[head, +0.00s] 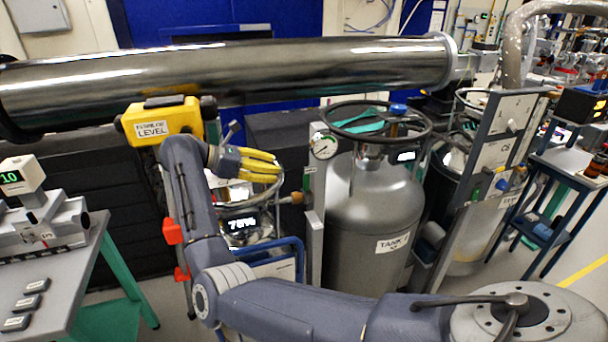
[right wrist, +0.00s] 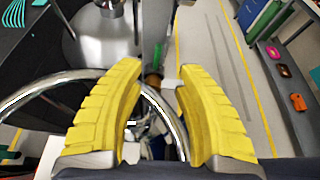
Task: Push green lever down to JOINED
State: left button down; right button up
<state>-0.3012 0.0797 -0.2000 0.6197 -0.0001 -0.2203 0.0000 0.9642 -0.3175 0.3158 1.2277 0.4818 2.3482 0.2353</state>
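My right gripper (head: 262,163) has yellow ribbed fingers and reaches over the shiny ring of the small tank (head: 240,207) left of the large grey tank. In the right wrist view my right gripper (right wrist: 160,90) is open, with a clear gap between its fingers. A curved metal ring (right wrist: 40,98) passes under the fingers. A small green part (head: 307,181) sits beside the brass fitting (head: 292,198) on the post next to the large tank. I cannot tell whether it is the green lever. No JOINED marking is readable. My left gripper is out of view.
A large grey tank (head: 370,215) with a black handwheel (head: 345,134) stands right of the gripper. A thick metal pipe (head: 230,75) crosses above, with a yellow level box (head: 160,122) below it. A grey bench (head: 60,275) is at left, a blue cart (head: 562,178) at right.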

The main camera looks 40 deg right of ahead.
aim_at(306, 174)
jog(key=x, duration=1)
jog(key=shift+d+f, duration=0.2)
jog(key=shift+d, duration=0.05)
grip_shut()
dwell(0.4)
